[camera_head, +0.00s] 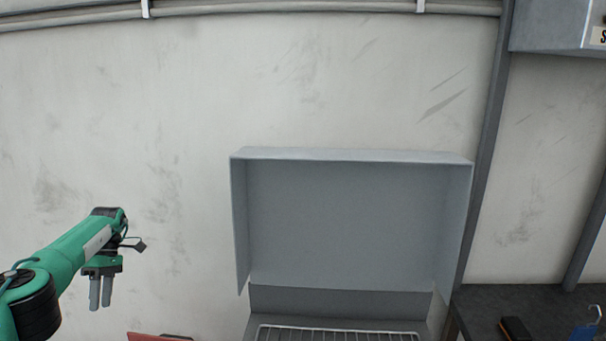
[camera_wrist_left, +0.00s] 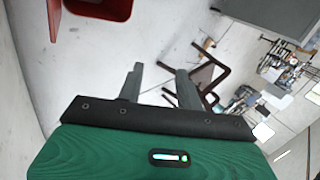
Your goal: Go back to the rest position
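My left gripper (camera_head: 100,304) hangs with its fingers down at the left of the head view, in front of the white wall. The left wrist view shows its two grey fingers (camera_wrist_left: 160,72) apart, with nothing between them. It is open and touches nothing that I can see. My right gripper is in neither view.
A grey cabinet with a raised lid (camera_head: 350,225) stands in the middle, with a wire rack (camera_head: 335,333) at its base. A dark bench (camera_head: 540,302) is at the right. A red container (camera_wrist_left: 105,8) and a brown chair-like frame (camera_wrist_left: 232,85) show in the wrist view.

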